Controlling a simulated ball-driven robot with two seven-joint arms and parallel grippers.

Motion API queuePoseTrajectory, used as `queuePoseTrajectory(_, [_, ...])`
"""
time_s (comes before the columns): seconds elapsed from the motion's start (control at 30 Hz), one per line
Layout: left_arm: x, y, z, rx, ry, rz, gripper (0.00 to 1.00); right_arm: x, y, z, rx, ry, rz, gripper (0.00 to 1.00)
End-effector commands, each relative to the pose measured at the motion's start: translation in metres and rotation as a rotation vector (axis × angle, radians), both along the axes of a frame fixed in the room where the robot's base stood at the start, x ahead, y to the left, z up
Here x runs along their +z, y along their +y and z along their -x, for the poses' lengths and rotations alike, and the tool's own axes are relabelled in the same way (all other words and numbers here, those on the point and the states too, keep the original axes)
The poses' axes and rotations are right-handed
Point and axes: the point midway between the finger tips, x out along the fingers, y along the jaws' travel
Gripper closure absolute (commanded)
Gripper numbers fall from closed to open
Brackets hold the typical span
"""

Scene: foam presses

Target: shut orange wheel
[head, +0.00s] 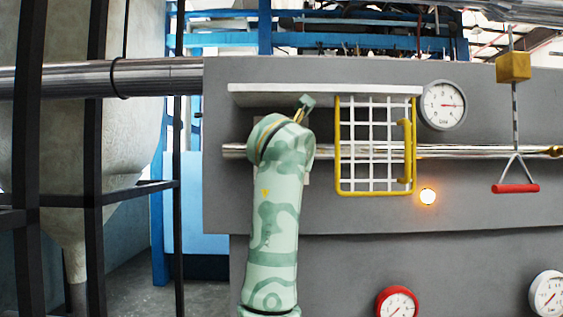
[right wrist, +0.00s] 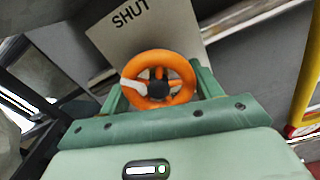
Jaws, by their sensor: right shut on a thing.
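The orange wheel (right wrist: 183,70) shows in the right wrist view, with a dark hub and a white mark on the left of its rim. A pale plate (right wrist: 165,30) with the word SHUT lies behind it. My right gripper (right wrist: 157,88) has its green fingers on either side of the wheel and is shut on it. In the head view my right arm rises in front of the grey panel and hides the wheel. My left gripper is in neither view.
A yellow-framed white grid guard (head: 375,192) stands close right of my arm, under a pale shelf (head: 300,92). A shiny pipe (head: 460,152) runs along the panel (head: 330,218). A gauge (head: 443,105), lit orange lamp (head: 428,197) and red-handled pull (head: 515,188) are farther right.

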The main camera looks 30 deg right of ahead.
Motion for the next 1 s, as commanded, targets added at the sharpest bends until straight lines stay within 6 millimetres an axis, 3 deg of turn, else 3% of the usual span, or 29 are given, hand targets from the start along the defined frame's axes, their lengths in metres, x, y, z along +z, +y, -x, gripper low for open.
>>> queuePoseTrajectory(0.6, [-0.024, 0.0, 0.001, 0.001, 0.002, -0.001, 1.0, 0.001, 0.003, -0.001, 0.001, -0.284, -0.464, 0.59])
queuePoseTrajectory(1.0, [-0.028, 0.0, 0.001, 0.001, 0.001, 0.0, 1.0, 0.002, 0.003, -0.002, -0.001, -0.375, -0.612, 0.59])
